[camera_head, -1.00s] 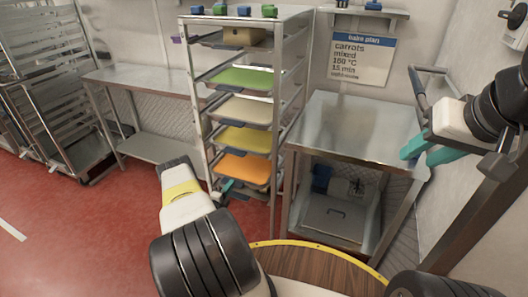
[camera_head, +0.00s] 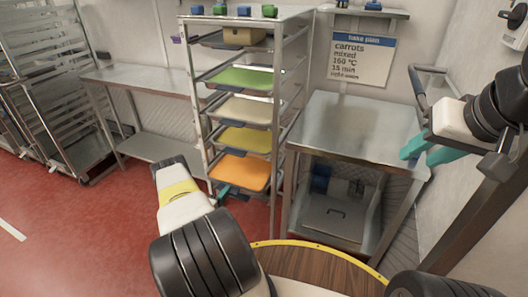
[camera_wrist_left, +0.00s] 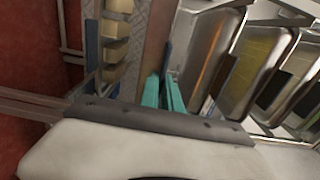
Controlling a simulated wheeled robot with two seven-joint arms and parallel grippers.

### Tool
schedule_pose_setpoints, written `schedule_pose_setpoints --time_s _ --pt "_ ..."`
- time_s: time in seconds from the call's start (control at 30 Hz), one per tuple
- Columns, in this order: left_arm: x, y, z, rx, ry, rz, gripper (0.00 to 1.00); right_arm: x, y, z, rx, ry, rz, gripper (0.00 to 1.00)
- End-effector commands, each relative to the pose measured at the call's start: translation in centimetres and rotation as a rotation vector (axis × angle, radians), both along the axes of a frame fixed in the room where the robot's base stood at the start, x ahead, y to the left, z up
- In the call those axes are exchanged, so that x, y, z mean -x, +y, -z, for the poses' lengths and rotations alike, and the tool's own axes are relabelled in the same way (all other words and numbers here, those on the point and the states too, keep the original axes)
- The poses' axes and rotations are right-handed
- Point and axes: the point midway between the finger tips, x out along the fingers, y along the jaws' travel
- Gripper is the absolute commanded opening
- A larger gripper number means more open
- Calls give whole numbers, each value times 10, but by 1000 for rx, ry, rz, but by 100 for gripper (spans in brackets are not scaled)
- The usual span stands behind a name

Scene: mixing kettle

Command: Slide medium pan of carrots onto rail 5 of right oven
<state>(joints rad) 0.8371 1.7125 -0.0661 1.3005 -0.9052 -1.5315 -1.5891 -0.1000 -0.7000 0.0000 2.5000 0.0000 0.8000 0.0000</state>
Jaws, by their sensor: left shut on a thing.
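The orange pan (camera_head: 241,171), which looks like the carrots, sits low in the open rack (camera_head: 276,120). My left gripper (camera_head: 224,190) is at its near left edge, partly hidden by my own wrist. In the left wrist view my teal fingers (camera_wrist_left: 163,92) are close together beside the orange pan (camera_wrist_left: 209,65), shut on its rim; the exact contact is hard to see. My right gripper (camera_head: 427,149) has its teal fingers spread, empty, near a grey handle (camera_head: 420,88) on the right. The oven's rails are not clearly seen.
Yellow (camera_head: 243,139), cream (camera_head: 243,109) and green (camera_head: 241,78) pans sit above the orange one. A steel table (camera_head: 354,125) stands right of the rack, a bake plan sign (camera_head: 361,57) on the wall. Red floor (camera_head: 95,225) is clear at left.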

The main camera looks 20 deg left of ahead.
Motion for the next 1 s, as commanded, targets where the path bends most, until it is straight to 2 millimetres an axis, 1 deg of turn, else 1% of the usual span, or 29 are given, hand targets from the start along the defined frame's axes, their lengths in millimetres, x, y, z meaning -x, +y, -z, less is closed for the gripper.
schedule_pose_setpoints --time_s 0.17,0.2,0.27,0.3,0.33,0.53,0.57,0.6,0.67,1.0 --pt "0 1 -1 -1 -2 -1 0 0 0 0 0 0 0 36" --pt "0 1 -1 -1 -2 -1 11 0 0 0 0 0 0 36" --pt "0 1 -1 -1 -2 -1 23 0 0 0 0 0 0 36" --pt "0 1 0 -1 -1 -1 31 0 0 0 0 0 0 36" --pt "0 1 0 -1 -1 -1 33 0 0 0 0 0 0 36" --pt "0 0 0 0 -1 -1 33 0 0 0 0 0 0 36" --pt "2 -1 4 1 12 0 36 0 0 0 0 0 0 36" --pt "2 -1 4 1 12 0 44 0 0 0 0 0 0 36" --pt "2 -1 4 1 10 0 54 0 0 0 0 0 0 36" --pt "2 0 1 1 3 0 54 0 0 0 0 0 0 36"
